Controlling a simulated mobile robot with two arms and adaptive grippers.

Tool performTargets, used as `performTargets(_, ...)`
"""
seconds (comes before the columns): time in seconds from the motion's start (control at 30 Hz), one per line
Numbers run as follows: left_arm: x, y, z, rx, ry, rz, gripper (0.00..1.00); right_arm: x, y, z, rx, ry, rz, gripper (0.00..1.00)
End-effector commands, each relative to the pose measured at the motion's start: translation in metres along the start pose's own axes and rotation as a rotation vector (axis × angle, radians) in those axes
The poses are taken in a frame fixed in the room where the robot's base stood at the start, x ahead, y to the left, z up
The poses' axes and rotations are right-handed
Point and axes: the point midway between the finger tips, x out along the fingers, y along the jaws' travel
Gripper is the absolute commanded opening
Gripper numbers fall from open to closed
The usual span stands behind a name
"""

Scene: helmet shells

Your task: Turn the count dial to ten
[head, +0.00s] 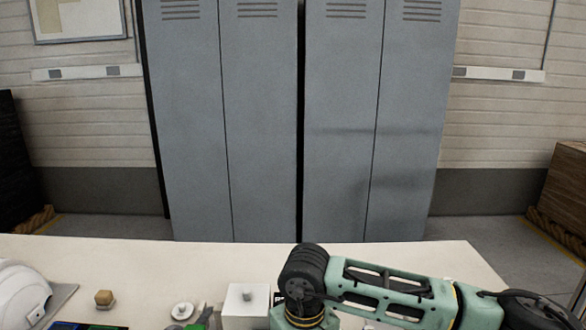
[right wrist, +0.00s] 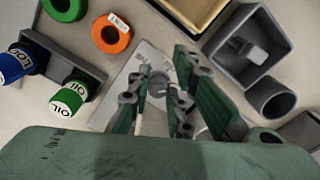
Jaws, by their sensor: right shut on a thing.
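The count dial's round grey knob (right wrist: 157,86) stands on a light grey plate (right wrist: 128,82) in the right wrist view. Small dark marks on the plate are too blurred to read, so I cannot tell the dial's setting. My right gripper (right wrist: 157,92) has its green and grey fingers on either side of the knob and is shut on it. In the head view my right arm (head: 390,290) reaches in from the right and bends down past the bottom edge. My left gripper is not recognisable in either view.
An orange ring (right wrist: 110,33), a green ring (right wrist: 65,8), labelled blue (right wrist: 15,66) and green (right wrist: 67,102) cylinders, a grey bin (right wrist: 214,49) and a grey cup (right wrist: 272,97) surround the dial. A white helmet shell (head: 18,295) and white box (head: 235,309) are on the table.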

Motion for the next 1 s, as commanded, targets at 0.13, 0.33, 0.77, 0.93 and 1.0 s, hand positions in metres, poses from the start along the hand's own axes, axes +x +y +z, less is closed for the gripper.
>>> performTargets(0.13, 0.005, -0.002, 0.0, 0.0, 0.0, -0.002, 0.4, 0.002, 0.012, 0.002, 0.021, 0.001, 0.024, 0.0)
performTargets(0.33, 0.008, -0.001, 0.0, 0.0, 0.0, -0.001, 0.4, 0.0, 0.012, 0.007, 0.022, 0.001, 0.025, 0.0)
performTargets(0.77, -0.012, -0.017, 0.0, -0.002, -0.002, -0.02, 0.4, -0.047, 0.009, 0.006, 0.016, 0.005, 0.018, 0.0)
performTargets(0.93, -0.017, -0.015, -0.001, -0.001, -0.002, -0.018, 0.4, -0.061, 0.006, 0.007, 0.012, 0.003, 0.015, 0.0)
performTargets(1.0, -0.016, -0.014, -0.001, 0.001, -0.002, -0.017, 0.4, -0.061, 0.006, 0.007, 0.011, 0.002, 0.015, 0.0)
